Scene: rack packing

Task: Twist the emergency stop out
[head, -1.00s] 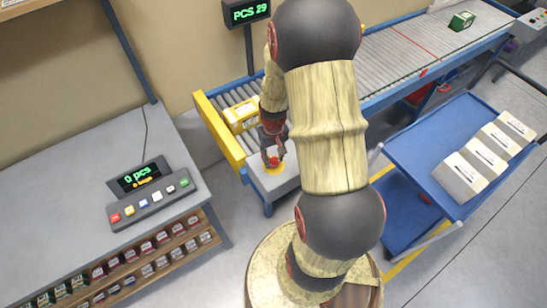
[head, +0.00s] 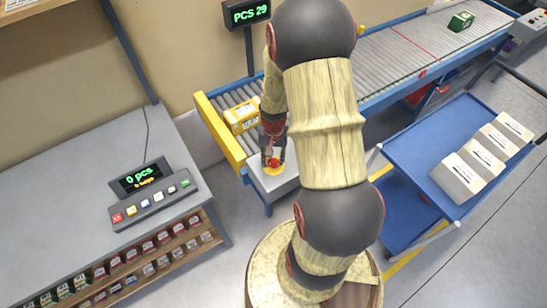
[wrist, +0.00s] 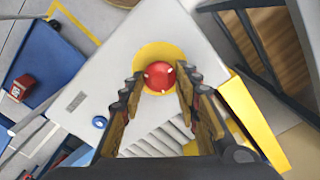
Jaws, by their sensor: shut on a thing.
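The emergency stop is a red mushroom button (wrist: 159,75) on a yellow round plate (wrist: 160,52), set on a grey box (wrist: 110,75) at the conveyor's near end. In the head view the red button (head: 274,163) shows just below my gripper (head: 273,160). In the wrist view my gripper (wrist: 161,82) has a finger on each side of the button, shut on it. White marks show on the button's top. The underside of the button is hidden.
A yellow carton (head: 242,114) sits on the roller conveyor behind the stop, beside a yellow end rail (head: 218,130). A blue cart (head: 425,140) with white boxes stands at right. A grey bench (head: 80,165) with a button panel (head: 153,202) is at left.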

